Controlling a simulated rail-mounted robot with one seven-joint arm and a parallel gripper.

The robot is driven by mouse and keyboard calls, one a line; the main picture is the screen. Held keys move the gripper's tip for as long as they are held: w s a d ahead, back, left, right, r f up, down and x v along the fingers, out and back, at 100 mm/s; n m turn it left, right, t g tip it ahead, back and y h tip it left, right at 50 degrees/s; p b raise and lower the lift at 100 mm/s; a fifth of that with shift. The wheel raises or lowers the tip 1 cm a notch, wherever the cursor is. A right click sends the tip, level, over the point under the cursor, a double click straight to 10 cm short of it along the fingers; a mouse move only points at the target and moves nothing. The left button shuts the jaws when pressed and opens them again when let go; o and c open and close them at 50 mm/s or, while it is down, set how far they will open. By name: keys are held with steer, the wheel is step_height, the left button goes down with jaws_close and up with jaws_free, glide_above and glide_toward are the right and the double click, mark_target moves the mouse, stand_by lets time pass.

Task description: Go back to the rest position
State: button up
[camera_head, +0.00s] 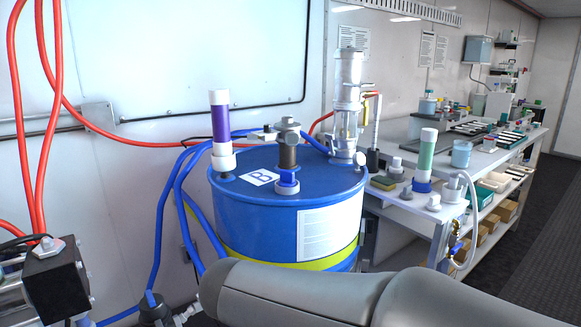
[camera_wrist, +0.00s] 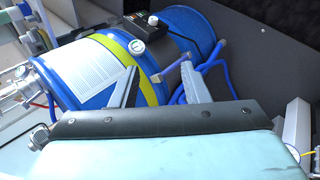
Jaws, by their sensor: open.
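My gripper (camera_wrist: 160,70) shows in the wrist view, with its two grey fingers spread apart and nothing held between them. The blue drum (camera_wrist: 92,73) with a white label and a yellow band lies beyond the fingers there, tilted in the picture. In the head view the blue drum (camera_head: 252,220) stands upright in the middle, with a "B" tag on its lid. My grey arm crosses the bottom of the head view in front of the drum. My gripper is out of sight in the head view.
Purple-banded (camera_head: 220,122) and clear (camera_head: 347,95) cylinders stand on the drum. Blue hoses (camera_head: 166,205) run down its left side. A workbench (camera_head: 395,130) with a green cylinder (camera_head: 426,155) is at the right. A black box (camera_head: 58,283) stands at lower left. The aisle floor (camera_head: 545,225) is clear.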

steer(key=s+d+r+m+g+y+p, duration=0.1)
steer(key=s+d+r+m+g+p, duration=0.2)
steer(key=s+d+m+p, duration=0.2)
steer(key=s+d+r+m+g+y+p, duration=0.2)
steer(key=s+d+m+p, duration=0.3)
steer(key=d, duration=0.6)
steer(key=s+r+g+p, duration=0.1)
steer(key=s+p, duration=0.1)
steer(key=s, duration=0.1)
steer(key=shift+s+y, duration=0.3)
steer(key=shift+s, duration=0.05)
steer(key=shift+r, duration=0.1)
